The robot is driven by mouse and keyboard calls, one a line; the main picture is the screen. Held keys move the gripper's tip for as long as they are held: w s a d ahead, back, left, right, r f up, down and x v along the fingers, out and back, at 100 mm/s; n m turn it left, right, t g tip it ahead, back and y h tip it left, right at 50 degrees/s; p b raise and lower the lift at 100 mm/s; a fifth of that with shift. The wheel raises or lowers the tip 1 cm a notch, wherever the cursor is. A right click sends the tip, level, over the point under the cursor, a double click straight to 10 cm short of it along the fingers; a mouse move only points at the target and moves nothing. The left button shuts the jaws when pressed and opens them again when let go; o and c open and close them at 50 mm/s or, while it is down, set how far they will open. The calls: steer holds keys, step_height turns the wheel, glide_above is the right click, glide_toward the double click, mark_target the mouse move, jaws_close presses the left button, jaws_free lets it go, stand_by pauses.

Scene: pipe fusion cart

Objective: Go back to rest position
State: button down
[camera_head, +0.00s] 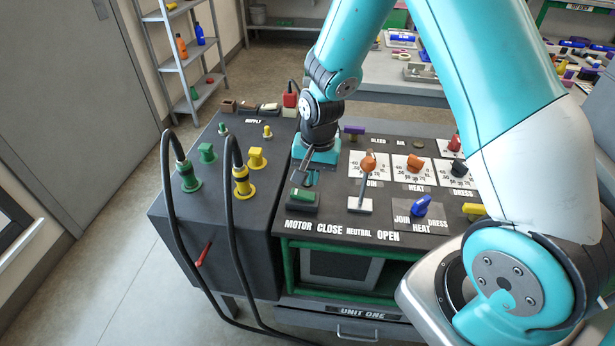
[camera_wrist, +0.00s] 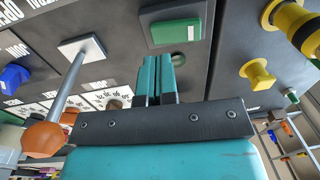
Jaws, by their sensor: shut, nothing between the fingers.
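My gripper (camera_head: 309,179) is over the pipe fusion cart's dark control panel (camera_head: 322,204), just behind the green MOTOR switch (camera_head: 304,199). In the wrist view my gripper's two teal fingers (camera_wrist: 158,62) are together with nothing between them, pointing at the panel near the green switch (camera_wrist: 175,32). I cannot tell whether the fingertips touch the panel. My teal and white arm reaches across the right side of the body camera view and hides part of the panel.
A lever with an orange knob (camera_head: 368,163) stands right of my gripper; the knob also shows close in the wrist view (camera_wrist: 42,138). Black hoses with yellow (camera_head: 241,178) and green (camera_head: 187,176) couplings rise at the left. A shelf (camera_head: 183,60) stands behind. Open floor lies left.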

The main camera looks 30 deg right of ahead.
step_height(320, 180, up, 9)
steer(key=s+d, duration=0.1)
steer(key=shift+d+r, duration=0.15)
steer(key=shift+d, duration=0.15)
steer(key=s+a+r+n+y, duration=0.1)
steer(key=s+a+r+n, duration=0.5)
steer(key=s, duration=0.4)
steer(key=s+a+r+n+y, duration=0.2)
steer(key=s+a+r+n, duration=0.4)
steer(key=s, duration=0.4)
steer(key=a+n, duration=0.1)
steer(key=n, duration=0.1)
steer(key=shift+s+a+r+n+g+y, duration=0.3)
steer(key=shift+s+a+r, duration=0.05)
steer(key=shift+s, duration=0.05)
steer(key=shift+w, duration=0.1)
